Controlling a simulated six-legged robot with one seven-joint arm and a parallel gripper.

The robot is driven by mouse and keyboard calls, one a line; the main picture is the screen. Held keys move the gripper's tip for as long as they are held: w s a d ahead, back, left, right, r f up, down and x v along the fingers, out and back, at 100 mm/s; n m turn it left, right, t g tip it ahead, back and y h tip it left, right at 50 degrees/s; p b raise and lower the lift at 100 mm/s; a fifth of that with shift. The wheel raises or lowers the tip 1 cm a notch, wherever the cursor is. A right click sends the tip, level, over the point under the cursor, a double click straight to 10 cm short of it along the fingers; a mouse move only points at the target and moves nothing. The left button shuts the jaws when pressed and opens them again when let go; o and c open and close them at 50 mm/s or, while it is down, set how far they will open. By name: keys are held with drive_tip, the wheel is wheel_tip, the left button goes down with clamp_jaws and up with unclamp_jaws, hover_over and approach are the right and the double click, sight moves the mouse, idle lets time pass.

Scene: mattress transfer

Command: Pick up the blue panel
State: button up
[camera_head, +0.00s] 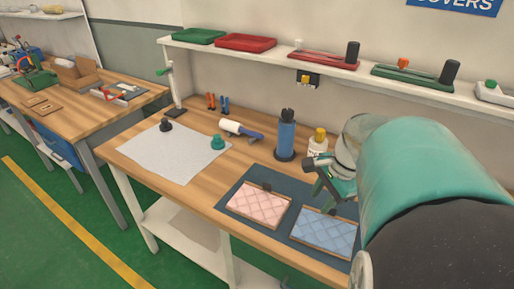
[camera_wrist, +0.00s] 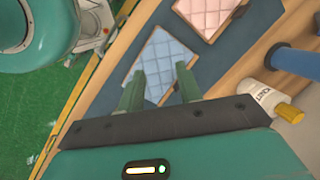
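The blue quilted panel (camera_head: 325,234) lies flat on a dark mat (camera_head: 232,184) at the front of the wooden workbench, to the right of a pink quilted panel (camera_head: 259,204). My gripper (camera_head: 328,202) is above the mat, just behind the blue panel. In the wrist view my gripper (camera_wrist: 160,68) is open, its two green fingers apart with nothing held between them. The blue panel (camera_wrist: 167,48) shows between and beyond the fingertips; the fingers overlap part of it. I cannot tell whether they touch it.
A blue cylinder (camera_head: 286,138) and a white bottle with a yellow cap (camera_head: 317,146) stand behind the mat. A white sheet (camera_head: 176,151) with a black and a green piece lies left. A shelf (camera_head: 270,54) with trays runs along the wall.

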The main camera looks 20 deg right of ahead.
sight(334, 209)
drive_tip(key=s+d+f+m+t+y, duration=0.1)
drive_tip(key=d+f+m+t+y, duration=0.15)
drive_tip(key=d+m, duration=1)
drive_tip(key=shift+n+t+h, duration=0.25)
drive_tip(key=shift+n+t, duration=0.1)
drive_tip(key=shift+n, duration=0.6)
drive_tip(key=x, duration=0.4)
drive_tip(key=d+x, duration=0.1)
drive_tip(key=x, duration=0.8)
drive_tip(key=shift+d+f, duration=0.2)
drive_tip(key=shift+f, duration=0.25)
clamp_jaws()
